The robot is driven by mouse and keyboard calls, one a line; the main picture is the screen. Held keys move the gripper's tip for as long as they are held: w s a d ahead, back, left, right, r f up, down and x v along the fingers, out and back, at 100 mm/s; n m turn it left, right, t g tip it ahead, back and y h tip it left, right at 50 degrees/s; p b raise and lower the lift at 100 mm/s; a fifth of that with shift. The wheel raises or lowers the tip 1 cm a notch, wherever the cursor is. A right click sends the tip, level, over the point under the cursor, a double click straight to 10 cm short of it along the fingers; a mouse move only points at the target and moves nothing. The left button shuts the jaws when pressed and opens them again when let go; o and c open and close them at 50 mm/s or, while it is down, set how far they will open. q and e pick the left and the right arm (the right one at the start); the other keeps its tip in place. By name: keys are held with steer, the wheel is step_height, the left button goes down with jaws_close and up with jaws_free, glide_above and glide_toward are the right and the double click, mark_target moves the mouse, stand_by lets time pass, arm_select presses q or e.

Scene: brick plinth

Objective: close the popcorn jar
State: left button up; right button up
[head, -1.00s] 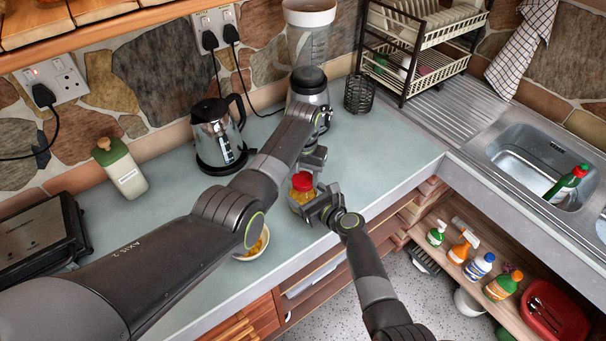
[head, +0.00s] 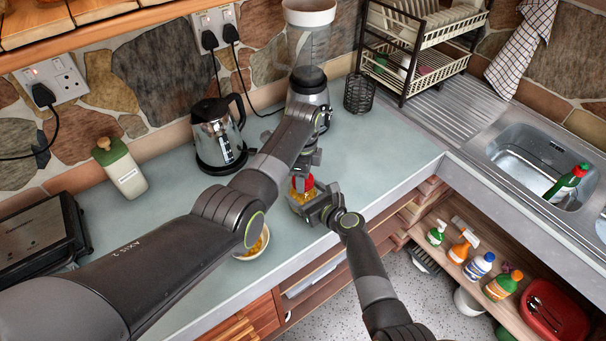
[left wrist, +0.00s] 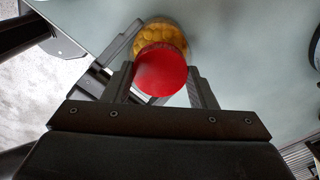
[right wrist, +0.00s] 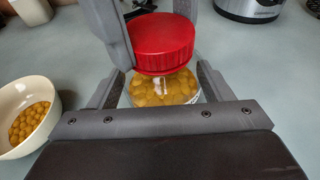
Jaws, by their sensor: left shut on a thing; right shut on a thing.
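The popcorn jar (head: 298,196), clear with yellow kernels, stands upright near the counter's front edge. My right gripper (head: 318,203) is shut around the jar's body; the right wrist view shows the jar (right wrist: 160,90) between its fingers. The red lid (right wrist: 162,45) sits right over the jar's mouth, roughly level. I cannot tell whether it is fully seated. My left gripper (head: 306,172) comes from above and is shut on the lid, which also shows between its fingers in the left wrist view (left wrist: 161,71). In the head view the left gripper hides part of the lid.
A bowl of kernels (right wrist: 28,118) stands left of the jar, mostly behind my left arm in the head view. A kettle (head: 219,138), a blender (head: 310,60) and a black wire holder (head: 359,93) stand farther back. The counter right of the jar is clear.

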arm_select(q)
steer(key=o, duration=1.1)
steer(key=shift+r, duration=2.3)
steer(key=shift+c, duration=0.4)
steer(key=n, duration=0.4)
steer(key=shift+r+n, duration=0.4)
steer(key=n, duration=0.2)
steer(key=r+n, duration=0.1)
steer(key=n, duration=0.1)
steer(key=shift+n, duration=0.3)
steer(key=n, duration=0.4)
steer(key=shift+r, duration=0.4)
steer(key=n, duration=0.5)
steer(key=shift+r, duration=0.4)
